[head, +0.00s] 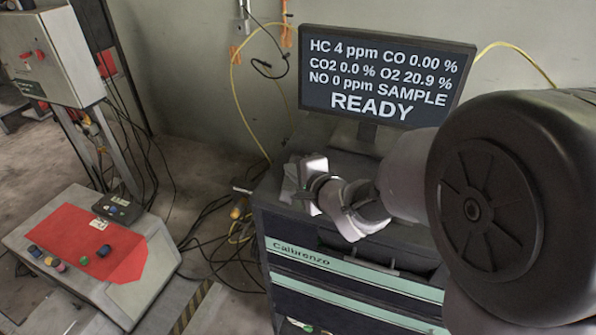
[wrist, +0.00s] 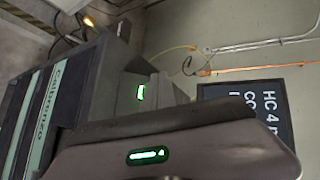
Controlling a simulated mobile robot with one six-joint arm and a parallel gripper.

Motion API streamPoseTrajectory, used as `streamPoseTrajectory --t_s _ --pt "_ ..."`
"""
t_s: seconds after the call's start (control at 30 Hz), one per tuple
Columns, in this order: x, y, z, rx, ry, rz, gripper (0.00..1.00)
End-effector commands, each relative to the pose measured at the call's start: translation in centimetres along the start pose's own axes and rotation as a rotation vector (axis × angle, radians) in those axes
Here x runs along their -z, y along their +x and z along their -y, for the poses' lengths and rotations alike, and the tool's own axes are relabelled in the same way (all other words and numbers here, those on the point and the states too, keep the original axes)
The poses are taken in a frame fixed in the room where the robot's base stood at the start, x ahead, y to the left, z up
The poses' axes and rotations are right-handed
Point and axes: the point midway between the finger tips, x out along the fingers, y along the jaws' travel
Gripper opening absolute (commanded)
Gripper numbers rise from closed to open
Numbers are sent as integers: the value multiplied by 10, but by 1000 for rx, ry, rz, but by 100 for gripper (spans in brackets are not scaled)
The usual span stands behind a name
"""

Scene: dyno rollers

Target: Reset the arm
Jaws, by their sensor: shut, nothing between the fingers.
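My arm reaches in from the right of the head view, its large dark round joint nearest the camera. My gripper (head: 314,186) is over the top of the dark Calibrenzo cabinet (head: 290,236), in front of the monitor (head: 388,75). It is shut with nothing held. In the wrist view a grey finger of my gripper (wrist: 150,155) with a green light fills the bottom. The cabinet (wrist: 52,110) stands tilted at the left there, and part of the monitor (wrist: 245,105) shows at the right. My arm hides part of the cabinet top.
A sloped console (head: 75,235) with a red panel and several coloured buttons stands at the left. A grey control box (head: 45,55) stands behind it. Cables (head: 215,235) lie on the floor between console and cabinet. The wall is close behind the monitor.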

Motion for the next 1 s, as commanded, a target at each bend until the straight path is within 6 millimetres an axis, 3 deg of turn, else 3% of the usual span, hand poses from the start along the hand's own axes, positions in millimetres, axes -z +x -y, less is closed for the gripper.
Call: streamPoseTrajectory --t_s 0.1,0.5,0.6,0.67,0.73,0.8,0.9,1.0 --pt "-5 -8 6 0 1 0 0" --pt "-5 -8 5 -1 1 -1 0" --pt "8 -17 -1 -20 -53 -54 0" --pt "31 -37 -14 -75 -149 -141 0" --pt "58 -79 -44 -201 -294 -243 0" --pt "68 -128 -86 -362 -434 -272 0" --pt "50 -189 -148 -548 -590 -171 0" --pt "16 -228 -191 -626 -701 -14 0"
